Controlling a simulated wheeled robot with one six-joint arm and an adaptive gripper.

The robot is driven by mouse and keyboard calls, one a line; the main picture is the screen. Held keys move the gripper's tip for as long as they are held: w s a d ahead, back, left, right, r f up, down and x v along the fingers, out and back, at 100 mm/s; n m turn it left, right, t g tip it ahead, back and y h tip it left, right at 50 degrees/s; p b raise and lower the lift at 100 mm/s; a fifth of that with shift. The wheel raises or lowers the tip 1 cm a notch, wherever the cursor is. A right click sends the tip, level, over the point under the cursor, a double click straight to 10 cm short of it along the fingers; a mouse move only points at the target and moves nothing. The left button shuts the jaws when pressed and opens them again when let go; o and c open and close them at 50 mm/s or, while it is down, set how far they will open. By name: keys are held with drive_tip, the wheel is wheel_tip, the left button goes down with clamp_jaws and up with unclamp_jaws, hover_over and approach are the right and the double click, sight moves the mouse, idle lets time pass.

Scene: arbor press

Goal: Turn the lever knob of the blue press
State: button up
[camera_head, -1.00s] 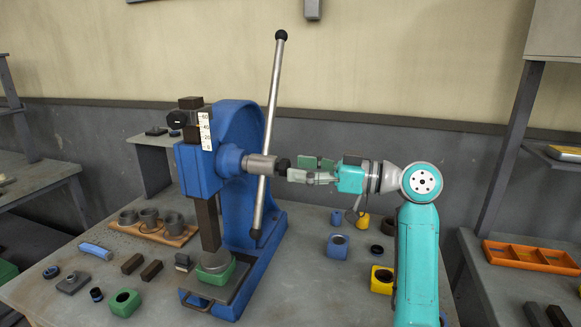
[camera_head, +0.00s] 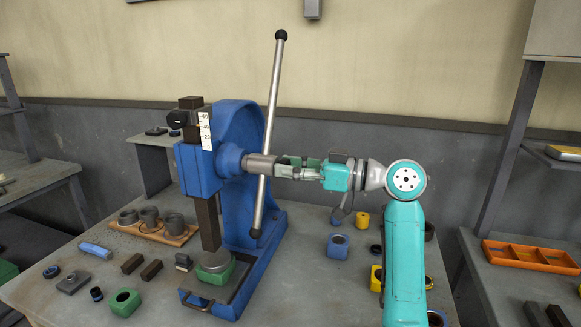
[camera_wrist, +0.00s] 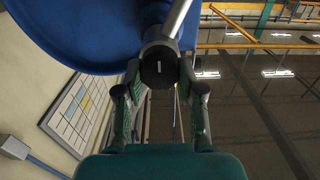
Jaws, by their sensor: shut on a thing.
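The blue press (camera_head: 240,150) stands on the table, with a tall steel lever (camera_head: 271,110) tipped by a black ball and crossing its pinion shaft. The dark lever knob (camera_wrist: 159,66) is at the end of the shaft hub, with a light mark on its face, in the wrist view. It is mostly hidden by the fingers in the head view. My gripper (camera_head: 284,168) reaches in from the right, level with the shaft. Its two green-padded fingers are shut on the knob, one on each side, as the wrist view (camera_wrist: 160,88) also shows.
A wooden tray with grey cups (camera_head: 160,232) stands left of the press. Blue (camera_head: 338,245) and yellow (camera_head: 362,219) blocks lie under my arm. A green block (camera_head: 125,302) lies at the front left. An orange tray (camera_head: 520,256) is on the right shelf.

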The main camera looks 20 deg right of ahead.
drive_tip(key=n, duration=1.8)
drive_tip(key=shift+s+a+f+n, duration=0.1)
drive_tip(key=shift+s+f+n, duration=0.05)
drive_tip(key=shift+f+n, duration=0.15)
idle(0.4)
drive_tip(key=o, duration=1.1)
drive_tip(key=shift+o, duration=0.2)
drive_tip(key=v, duration=1.2)
